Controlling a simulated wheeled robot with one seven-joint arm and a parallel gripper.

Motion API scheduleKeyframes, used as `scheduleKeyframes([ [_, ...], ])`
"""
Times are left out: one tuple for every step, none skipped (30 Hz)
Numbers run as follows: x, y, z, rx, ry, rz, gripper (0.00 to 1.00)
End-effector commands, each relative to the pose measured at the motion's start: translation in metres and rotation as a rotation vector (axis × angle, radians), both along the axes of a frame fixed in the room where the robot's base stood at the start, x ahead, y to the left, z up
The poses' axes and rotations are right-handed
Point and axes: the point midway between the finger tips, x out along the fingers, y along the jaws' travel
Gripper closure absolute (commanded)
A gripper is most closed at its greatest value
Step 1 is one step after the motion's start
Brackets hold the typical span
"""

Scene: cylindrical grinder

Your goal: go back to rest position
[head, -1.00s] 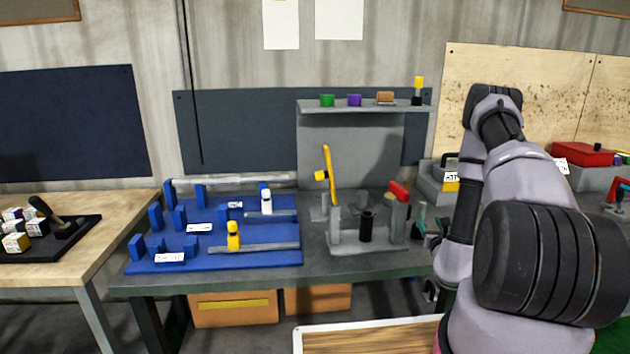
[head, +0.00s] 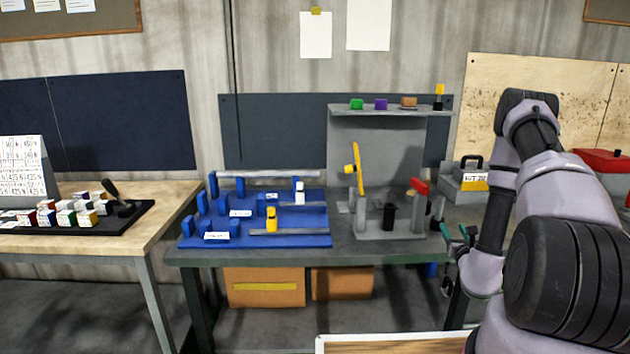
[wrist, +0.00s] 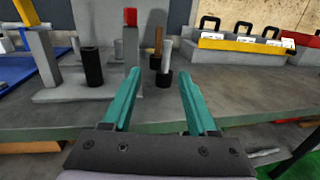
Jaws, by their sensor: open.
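My gripper (wrist: 160,103) is open and empty in the wrist view, its two teal fingers spread apart at the front edge of the grey bench (wrist: 240,95). In the head view my gripper (head: 455,241) shows only partly, beside my folded arm at the right end of the middle bench. The grey grinder fixture (head: 375,234) stands left of it, with a yellow lever (head: 358,170), a red-topped post (head: 419,187) and a black cylinder (head: 389,216). My fingers look apart from these things.
A blue board (head: 315,240) with grey rods lies on the bench's left. A shelf (head: 370,112) holds small coloured parts. A wooden table (head: 60,242) stands at the left. Padlock stations (wrist: 240,52) stand at the right. A white-edged tabletop (head: 390,344) is in front.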

Motion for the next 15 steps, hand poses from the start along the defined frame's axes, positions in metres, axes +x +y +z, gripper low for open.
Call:
scheduleKeyframes([
  [0.003, 0.004, 0.007, 0.0, -0.01, 0.019, 0.41],
  [0.005, 0.006, 0.01, 0.001, -0.016, 0.032, 0.41],
  [0.007, 0.01, 0.015, 0.002, -0.023, 0.05, 0.41],
  [0.009, 0.013, 0.019, 0.001, -0.029, 0.065, 0.41],
  [0.011, 0.016, 0.023, 0.0, -0.036, 0.08, 0.41],
  [0.014, 0.021, 0.029, 0.002, -0.044, 0.101, 0.41],
  [0.016, 0.025, 0.034, 0.001, -0.051, 0.119, 0.41],
  [0.018, 0.029, 0.04, 0.001, -0.059, 0.139, 0.41],
  [0.02, 0.034, 0.047, 0.0, -0.07, 0.166, 0.41],
  [0.022, 0.039, 0.054, -0.001, -0.08, 0.19, 0.41],
  [0.024, 0.045, 0.061, -0.002, -0.088, 0.215, 0.41],
  [0.027, 0.053, 0.072, -0.005, -0.102, 0.252, 0.41],
  [0.029, 0.06, 0.08, -0.008, -0.112, 0.283, 0.41],
  [0.03, 0.067, 0.088, -0.01, -0.123, 0.314, 0.41],
  [0.032, 0.077, 0.1, -0.016, -0.137, 0.359, 0.41],
])
